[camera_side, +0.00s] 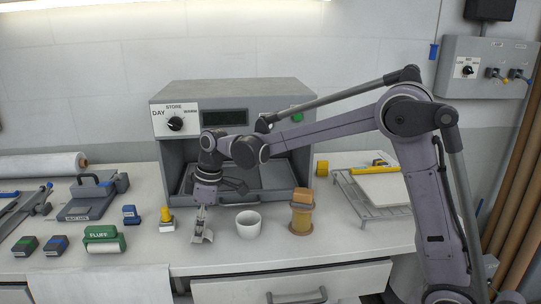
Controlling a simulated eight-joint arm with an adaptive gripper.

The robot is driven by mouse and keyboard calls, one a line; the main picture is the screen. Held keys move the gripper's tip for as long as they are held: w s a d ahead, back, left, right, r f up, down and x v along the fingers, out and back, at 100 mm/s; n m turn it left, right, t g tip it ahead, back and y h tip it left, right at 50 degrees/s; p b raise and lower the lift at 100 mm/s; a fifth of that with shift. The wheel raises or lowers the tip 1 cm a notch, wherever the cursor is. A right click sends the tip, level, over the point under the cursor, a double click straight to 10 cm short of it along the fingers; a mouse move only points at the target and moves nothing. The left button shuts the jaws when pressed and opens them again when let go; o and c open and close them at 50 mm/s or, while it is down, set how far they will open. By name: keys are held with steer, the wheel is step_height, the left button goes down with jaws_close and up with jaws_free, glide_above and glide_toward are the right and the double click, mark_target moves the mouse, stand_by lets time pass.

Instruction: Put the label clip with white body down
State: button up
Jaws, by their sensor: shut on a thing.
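My gripper (201,222) points straight down over the front of the bench. It is shut on a small pale piece (206,237), which I take to be the label clip with white body. The clip is small in the picture and partly hidden by the fingers. It is at or just above the bench top, and I cannot tell whether it touches. It is left of the white cup and right of a small yellow-topped item with a white base.
Close by stand the white cup (248,224), the yellow-topped item (166,219) and a tan spool-like holder (301,212). A grey press (166,100) stands behind. Left are a blue clip (131,215) and a green "FLUFF" roller (104,236). A wire rack (372,209) is right.

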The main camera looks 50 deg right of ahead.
mark_target(213, 237)
steer(key=shift+f, duration=0.3)
steer(key=o, duration=0.9)
steer(key=shift+r, duration=0.1)
steer(key=v, duration=1.1)
steer(key=s+d+f+m+t, duration=0.1)
steer(key=s+d+f+m, duration=0.1)
steer(key=s, duration=0.5)
steer(key=s+d+f+m+t+h, duration=0.1)
steer(key=s+d+f+m+t, duration=0.1)
steer(key=s, duration=0.5)
steer(key=s+d+f+m+t+h, duration=0.1)
steer(key=s+d+f+m+t, duration=0.1)
steer(key=s+m, duration=0.3)
steer(key=shift+s+d+f, duration=0.25)
steer(key=shift+s+f, duration=0.05)
steer(key=shift+s, duration=0.15)
steer(key=shift+s+d+f, duration=0.25)
steer(key=shift+s+f, duration=0.1)
steer(key=shift+s, duration=0.15)
